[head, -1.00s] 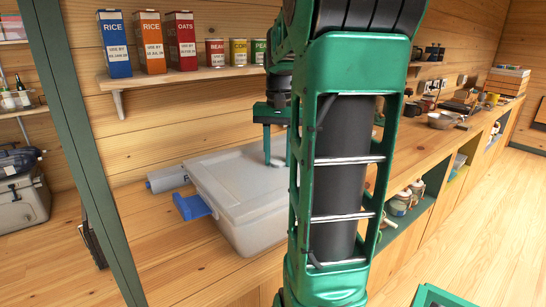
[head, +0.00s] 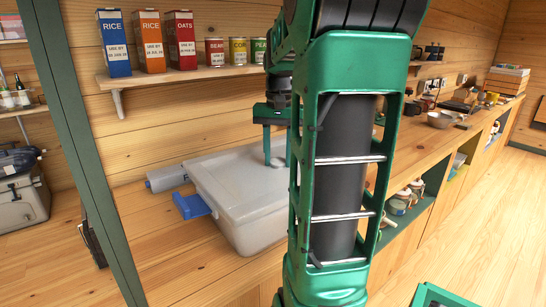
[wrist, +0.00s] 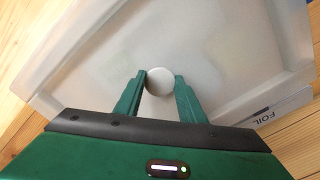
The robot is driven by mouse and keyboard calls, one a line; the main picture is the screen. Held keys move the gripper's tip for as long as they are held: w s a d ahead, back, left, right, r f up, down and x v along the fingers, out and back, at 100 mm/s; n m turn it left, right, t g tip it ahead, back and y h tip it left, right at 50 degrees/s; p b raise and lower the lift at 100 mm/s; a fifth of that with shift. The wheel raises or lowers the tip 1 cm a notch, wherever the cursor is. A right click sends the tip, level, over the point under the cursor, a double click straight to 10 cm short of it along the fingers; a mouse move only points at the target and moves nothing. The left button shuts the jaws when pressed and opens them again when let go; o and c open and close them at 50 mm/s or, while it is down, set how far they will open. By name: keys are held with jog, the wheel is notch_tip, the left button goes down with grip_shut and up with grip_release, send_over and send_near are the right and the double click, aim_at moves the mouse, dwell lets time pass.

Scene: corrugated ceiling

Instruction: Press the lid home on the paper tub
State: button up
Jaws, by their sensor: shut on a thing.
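A small pale round disc (head: 276,163) sits between the fingertips of my gripper (head: 277,158), over the flat top of a large grey bin. In the wrist view my gripper (wrist: 160,84) has its two green fingers against either side of the disc (wrist: 159,81), which shows as a plain white circle. The disc looks like a lid or the top of a small tub; I cannot tell which. Whether it touches the bin top is unclear. No separate paper tub shows in either view. My arm hides the right part of the bin.
A shelf (head: 170,75) with boxes and tins hangs above.

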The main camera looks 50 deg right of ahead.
jog(key=shift+f, duration=0.2)
dwell(0.6)
jog(key=o, duration=1.7)
jog(key=shift+o, duration=0.2)
jog(key=shift+r, duration=3.5)
grip_shut()
